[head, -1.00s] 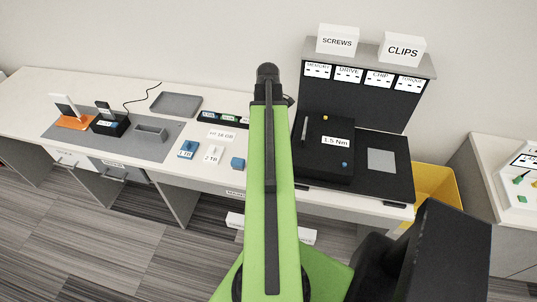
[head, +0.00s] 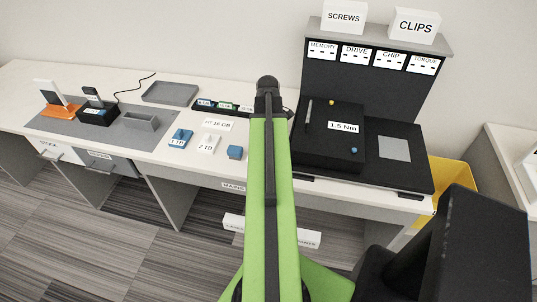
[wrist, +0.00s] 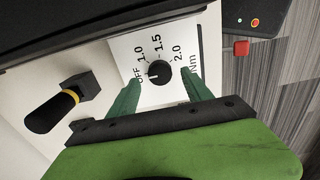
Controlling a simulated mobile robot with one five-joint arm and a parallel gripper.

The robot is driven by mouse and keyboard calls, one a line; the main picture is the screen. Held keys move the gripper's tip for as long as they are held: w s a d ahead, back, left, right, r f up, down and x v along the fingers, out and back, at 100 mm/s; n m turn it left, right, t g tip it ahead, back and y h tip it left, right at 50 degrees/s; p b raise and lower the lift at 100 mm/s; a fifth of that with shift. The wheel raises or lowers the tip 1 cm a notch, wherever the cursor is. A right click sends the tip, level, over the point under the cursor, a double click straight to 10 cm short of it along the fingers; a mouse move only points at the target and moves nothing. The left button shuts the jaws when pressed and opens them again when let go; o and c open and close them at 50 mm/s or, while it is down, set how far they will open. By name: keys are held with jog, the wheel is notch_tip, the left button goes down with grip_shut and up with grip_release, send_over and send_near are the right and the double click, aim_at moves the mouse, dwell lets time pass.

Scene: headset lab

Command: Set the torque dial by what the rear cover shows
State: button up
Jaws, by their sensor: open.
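The torque dial (wrist: 158,72) is a round black knob on a white panel (wrist: 125,50) marked OFF, 1.0, 1.5, 2.0 and Nm. A small pale mark on the knob's left side seems to face OFF. My gripper (wrist: 162,76) is open, its two green fingers on either side of the dial in the wrist view. I cannot tell whether they touch it. In the head view a black block, apparently the rear cover (head: 318,142), carries a label reading 1.5 Nm (head: 343,127). My gripper's fingers are hidden in the head view.
The bench holds a grey tray (head: 170,92) and blue parts (head: 235,152). A yellow bin (head: 452,178) stands at right.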

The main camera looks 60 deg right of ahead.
notch_tip(320, 180, down, 3)
jog(key=shift+r+b, duration=0.2)
jog(key=shift+b, duration=0.4)
jog(key=shift+r, duration=0.1)
